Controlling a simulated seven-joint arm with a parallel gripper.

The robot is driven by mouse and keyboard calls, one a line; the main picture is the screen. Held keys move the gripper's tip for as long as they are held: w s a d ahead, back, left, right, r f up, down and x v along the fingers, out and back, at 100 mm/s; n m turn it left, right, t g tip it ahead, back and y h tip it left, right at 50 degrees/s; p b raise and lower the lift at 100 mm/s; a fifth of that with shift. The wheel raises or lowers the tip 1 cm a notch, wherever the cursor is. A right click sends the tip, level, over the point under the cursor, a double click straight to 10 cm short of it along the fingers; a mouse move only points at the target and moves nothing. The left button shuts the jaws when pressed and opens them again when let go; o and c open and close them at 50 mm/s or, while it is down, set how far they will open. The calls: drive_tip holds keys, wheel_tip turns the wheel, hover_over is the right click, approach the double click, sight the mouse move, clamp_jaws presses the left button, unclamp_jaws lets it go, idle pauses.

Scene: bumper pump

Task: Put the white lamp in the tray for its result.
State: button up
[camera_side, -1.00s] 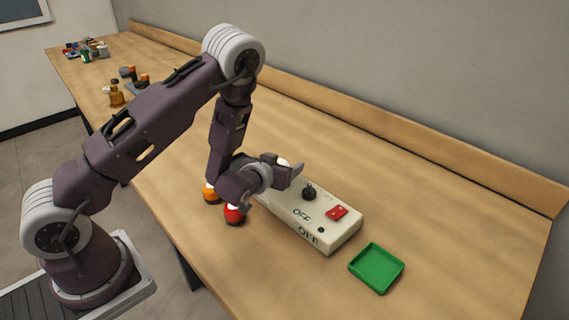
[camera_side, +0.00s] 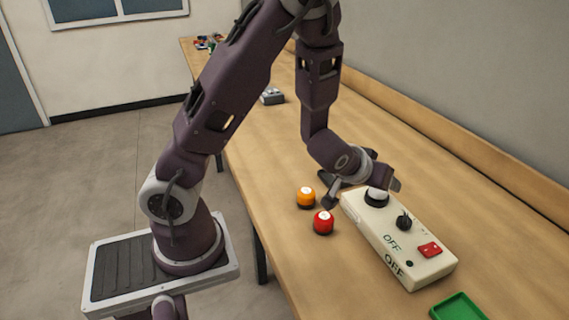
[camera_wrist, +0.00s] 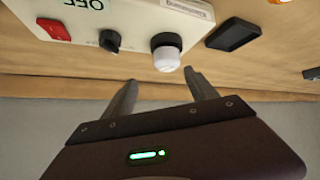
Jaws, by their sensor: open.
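The white lamp (camera_side: 377,193) has a white dome and a black collar and sits upright at the far end of the cream tester box (camera_side: 398,240). It also shows in the wrist view (camera_wrist: 167,55), just beyond my fingertips. My gripper (camera_side: 364,192) is open and empty, its fingers spread beside the lamp; I cannot tell whether either touches it. The fingers also show in the wrist view (camera_wrist: 160,80). A green tray (camera_side: 441,312) is at the bottom right of the side view, partly cut off. A dark tray (camera_wrist: 233,35) lies beyond the box's lamp end.
A red lamp (camera_side: 323,222) and an orange lamp (camera_side: 306,198) stand left of the box. The box carries a black knob (camera_side: 404,222), a red switch (camera_side: 430,250) and "OFF" markings. A wooden ledge (camera_side: 500,160) runs along the wall. The table between box and ledge is clear.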

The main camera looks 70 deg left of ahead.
drive_tip(key=s+d+r+m+g+h, duration=0.2)
drive_tip(key=s+d+r+m+h, duration=0.1)
drive_tip(key=s+r, duration=0.9)
drive_tip(key=d+r+h, duration=0.1)
drive_tip(key=d, duration=0.1)
drive_tip(key=shift+s+d, duration=0.35)
drive_tip(key=shift+d, duration=0.05)
drive_tip(key=shift+o, duration=0.4)
drive_tip(key=s+r+m+g, duration=0.1)
drive_tip(key=s+r+m, duration=0.1)
drive_tip(key=s, duration=1.2)
drive_tip(key=shift+d+r+m+g, duration=0.15)
drive_tip(key=shift+r+m+g, duration=0.2)
drive_tip(key=shift+m, duration=0.35)
